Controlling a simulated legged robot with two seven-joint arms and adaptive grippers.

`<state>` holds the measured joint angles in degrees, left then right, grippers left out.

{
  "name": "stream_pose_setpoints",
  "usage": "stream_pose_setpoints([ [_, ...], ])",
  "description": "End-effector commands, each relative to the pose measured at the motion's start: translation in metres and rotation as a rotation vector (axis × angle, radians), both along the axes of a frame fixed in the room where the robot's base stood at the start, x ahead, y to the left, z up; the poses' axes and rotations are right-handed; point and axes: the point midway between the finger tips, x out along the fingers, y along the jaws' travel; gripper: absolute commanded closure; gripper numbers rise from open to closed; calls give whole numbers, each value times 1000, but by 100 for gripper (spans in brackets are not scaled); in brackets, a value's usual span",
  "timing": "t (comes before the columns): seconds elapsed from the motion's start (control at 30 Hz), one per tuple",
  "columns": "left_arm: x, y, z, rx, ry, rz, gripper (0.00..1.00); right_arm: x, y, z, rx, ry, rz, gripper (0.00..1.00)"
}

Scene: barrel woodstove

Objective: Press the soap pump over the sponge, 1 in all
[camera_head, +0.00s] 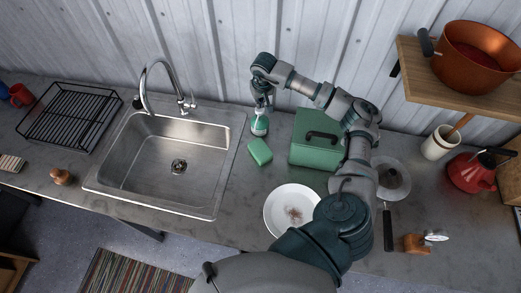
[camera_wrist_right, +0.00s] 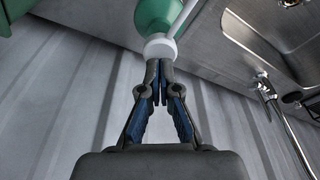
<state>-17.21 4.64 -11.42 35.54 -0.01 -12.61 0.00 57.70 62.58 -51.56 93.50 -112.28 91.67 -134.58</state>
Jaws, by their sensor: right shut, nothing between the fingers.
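The soap pump (camera_head: 259,126), a green bottle with a pale top, stands upright on the counter right of the sink. The green sponge (camera_head: 260,151) lies flat on the counter just in front of it. My right gripper (camera_head: 262,107) is directly above the pump, fingers pointing down. In the wrist view my right gripper (camera_wrist_right: 160,68) is shut, with its tips at the white pump head (camera_wrist_right: 160,47) of the green bottle (camera_wrist_right: 154,14). I cannot tell if the tips press on it. My left gripper is not in view.
A green box (camera_head: 304,155) with a dark handle stands right of the sponge. A white plate (camera_head: 280,214) lies in front. The sink (camera_head: 148,165) and its faucet (camera_head: 183,101) are to the left. A wooden shelf (camera_head: 430,85) with a copper pot overhangs the right side.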

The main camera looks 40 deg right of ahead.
Motion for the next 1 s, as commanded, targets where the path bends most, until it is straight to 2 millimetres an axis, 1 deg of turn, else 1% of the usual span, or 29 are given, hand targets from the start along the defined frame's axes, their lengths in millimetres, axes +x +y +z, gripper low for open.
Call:
stream_pose_setpoints([
  [0.47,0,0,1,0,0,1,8,0,0,2,1,-2,0,100],
  [0.57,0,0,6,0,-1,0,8,0,0,9,1,-3,0,100],
  [1.0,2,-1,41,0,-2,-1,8,1,0,58,1,-3,0,100],
])
